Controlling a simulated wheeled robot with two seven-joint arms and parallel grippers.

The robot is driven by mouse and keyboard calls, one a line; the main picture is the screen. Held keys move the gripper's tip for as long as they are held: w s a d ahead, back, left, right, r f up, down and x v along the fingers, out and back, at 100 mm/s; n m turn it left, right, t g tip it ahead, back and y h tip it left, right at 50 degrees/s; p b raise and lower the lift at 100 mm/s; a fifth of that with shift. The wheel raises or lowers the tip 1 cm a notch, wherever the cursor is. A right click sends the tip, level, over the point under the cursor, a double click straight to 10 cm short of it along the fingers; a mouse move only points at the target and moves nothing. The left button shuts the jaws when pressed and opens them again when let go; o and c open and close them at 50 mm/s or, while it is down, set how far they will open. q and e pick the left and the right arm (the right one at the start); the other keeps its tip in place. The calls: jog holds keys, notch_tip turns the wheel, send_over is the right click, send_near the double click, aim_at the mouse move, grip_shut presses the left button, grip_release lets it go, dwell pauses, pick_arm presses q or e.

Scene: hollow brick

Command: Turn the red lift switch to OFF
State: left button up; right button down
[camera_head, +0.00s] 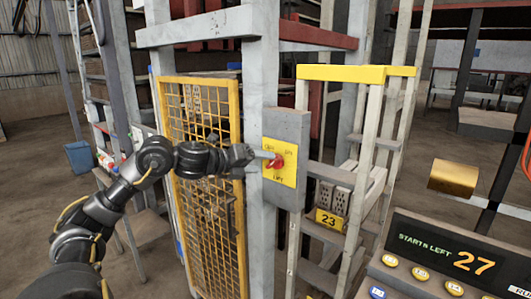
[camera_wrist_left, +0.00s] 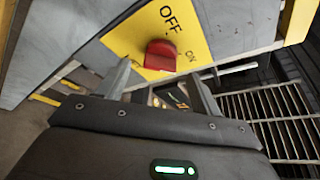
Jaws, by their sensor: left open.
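The red lift switch (camera_head: 276,162) sits on a yellow plate (camera_head: 286,175) fixed to a grey box on the post. In the left wrist view the red knob (camera_wrist_left: 161,54) shows with OFF and ON printed on the yellow plate (camera_wrist_left: 186,30). My left gripper (camera_head: 262,155) is at the plate, just left of the knob in the head view. In the wrist view its two fingers (camera_wrist_left: 162,85) are apart, with the knob ahead of and between them. I cannot tell whether a finger touches the knob. My right gripper is not in view.
A yellow mesh gate (camera_head: 205,150) stands left of the post. A yellow-topped frame (camera_head: 357,74) and a plate marked 23 (camera_head: 329,220) are to the right. A blue bin (camera_head: 80,157) stands on the floor.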

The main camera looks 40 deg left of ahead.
aim_at(274, 163)
pick_arm(q)
jog(key=shift+p+x, duration=0.35)
jog(key=shift+x, duration=1.05)
jog(key=shift+c, duration=0.3)
jog(key=c, duration=0.9)
